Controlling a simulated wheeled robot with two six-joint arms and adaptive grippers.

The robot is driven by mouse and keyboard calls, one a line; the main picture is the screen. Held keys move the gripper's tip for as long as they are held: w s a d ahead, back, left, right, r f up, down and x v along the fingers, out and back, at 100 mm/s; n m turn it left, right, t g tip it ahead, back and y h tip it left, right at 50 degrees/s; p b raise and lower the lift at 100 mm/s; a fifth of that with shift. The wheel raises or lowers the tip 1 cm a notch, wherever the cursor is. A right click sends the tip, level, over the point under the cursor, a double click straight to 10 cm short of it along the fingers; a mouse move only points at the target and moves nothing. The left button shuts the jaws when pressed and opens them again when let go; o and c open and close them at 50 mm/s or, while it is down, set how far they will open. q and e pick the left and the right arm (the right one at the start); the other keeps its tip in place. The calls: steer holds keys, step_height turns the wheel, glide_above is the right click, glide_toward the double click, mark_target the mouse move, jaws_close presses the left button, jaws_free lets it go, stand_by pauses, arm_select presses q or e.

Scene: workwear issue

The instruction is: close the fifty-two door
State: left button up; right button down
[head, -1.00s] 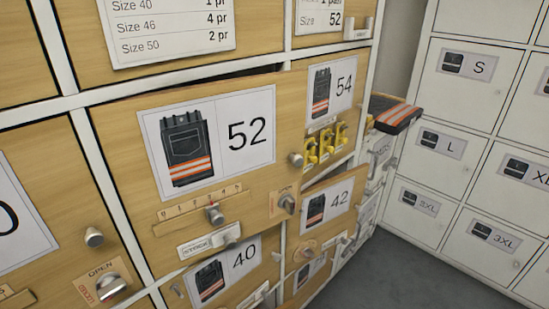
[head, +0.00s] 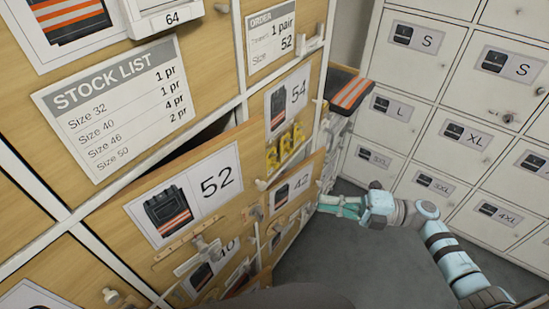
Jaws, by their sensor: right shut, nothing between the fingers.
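The fifty-two door (head: 215,160) is a wooden door with a card showing 52 and dark trousers with orange stripes. It stands ajar, with a dark gap (head: 205,140) along its top edge. A knob, a slider scale and a latch are on its front. My right gripper (head: 324,203) is shut and empty. It shows to the right of the fifty-two door, near the edge of the 42 door (head: 293,190). I cannot tell whether it touches anything. My left gripper is out of view.
The 54 door (head: 287,97) with yellow tags is right of the fifty-two door. A stock list (head: 112,108) and an order card (head: 272,42) are above. Folded dark clothing with orange stripes (head: 350,92) lies behind. White lockers (head: 470,100) stand at right. Grey floor (head: 345,260) is open between.

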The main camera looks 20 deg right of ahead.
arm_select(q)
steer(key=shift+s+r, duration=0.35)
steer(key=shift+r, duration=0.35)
arm_select(e)
steer(key=shift+w+a+r+n+g, duration=0.15)
steer(key=shift+w+a+n+g, duration=0.45)
steer(key=shift+a, duration=1.35)
steer(key=shift+w+a+r+n+g, duration=0.2)
steer(key=shift+w+a, duration=0.75)
steer(key=shift+a, duration=1)
steer(key=shift+w+a+r+n+g, duration=0.15)
steer(key=shift+w+a+n+g, duration=0.4)
steer(key=shift+a, duration=1.4)
steer(key=shift+w+m, duration=0.2)
steer(key=shift+m, duration=0.05)
